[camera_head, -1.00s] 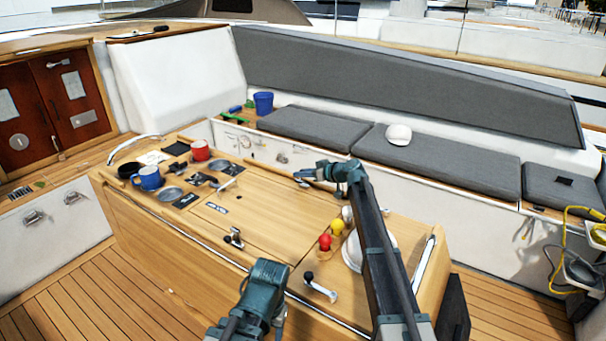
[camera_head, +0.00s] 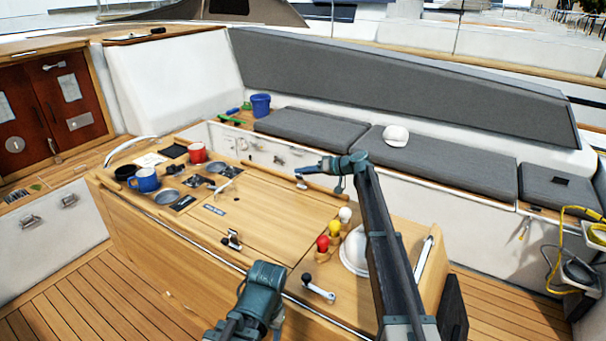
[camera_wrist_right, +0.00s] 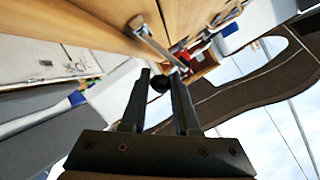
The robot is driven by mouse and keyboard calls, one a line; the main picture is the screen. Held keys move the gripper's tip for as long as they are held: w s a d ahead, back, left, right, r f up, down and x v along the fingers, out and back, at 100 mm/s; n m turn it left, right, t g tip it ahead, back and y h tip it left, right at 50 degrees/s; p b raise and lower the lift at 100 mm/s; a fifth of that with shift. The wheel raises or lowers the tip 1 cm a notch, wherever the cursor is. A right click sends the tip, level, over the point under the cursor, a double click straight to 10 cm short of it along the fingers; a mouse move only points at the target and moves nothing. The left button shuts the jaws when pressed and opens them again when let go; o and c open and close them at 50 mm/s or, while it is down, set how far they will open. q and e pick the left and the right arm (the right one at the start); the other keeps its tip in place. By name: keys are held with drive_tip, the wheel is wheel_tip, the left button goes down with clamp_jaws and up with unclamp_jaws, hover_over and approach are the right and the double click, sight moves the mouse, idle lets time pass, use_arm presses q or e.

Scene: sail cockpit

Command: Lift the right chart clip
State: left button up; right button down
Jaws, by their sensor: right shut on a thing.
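The right chart clip (camera_head: 301,185) is at the far edge of the wooden table top, under my right fingertips. It is small and partly hidden there. In the right wrist view a silver clip lever (camera_wrist_right: 154,40) runs toward a dark round knob (camera_wrist_right: 160,83) between my fingers. My right gripper (camera_head: 303,174) is shut on the knob, seen also in the right wrist view (camera_wrist_right: 161,82). The other clip (camera_head: 228,185) is further left on the table. My left arm shows at the bottom of the head view, but its gripper is not visible.
Blue mug (camera_head: 144,180), red mug (camera_head: 196,153) and metal dishes stand at the table's left. Red (camera_head: 322,243), yellow (camera_head: 335,228) and white knobs and a white dome (camera_head: 355,252) are near my right forearm. Levers are on the near side. A grey bench lies behind.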

drive_tip(key=shift+w+d+f+m, duration=0.1)
drive_tip(key=shift+w+d+m, duration=0.05)
drive_tip(key=shift+m, duration=0.15)
idle(0.4)
drive_tip(key=c, duration=0.7)
unclamp_jaws()
drive_tip(key=shift+o, duration=0.2)
drive_tip(key=p+v, duration=0.5)
drive_tip(key=v, duration=0.9)
drive_tip(key=shift+w, duration=0.25)
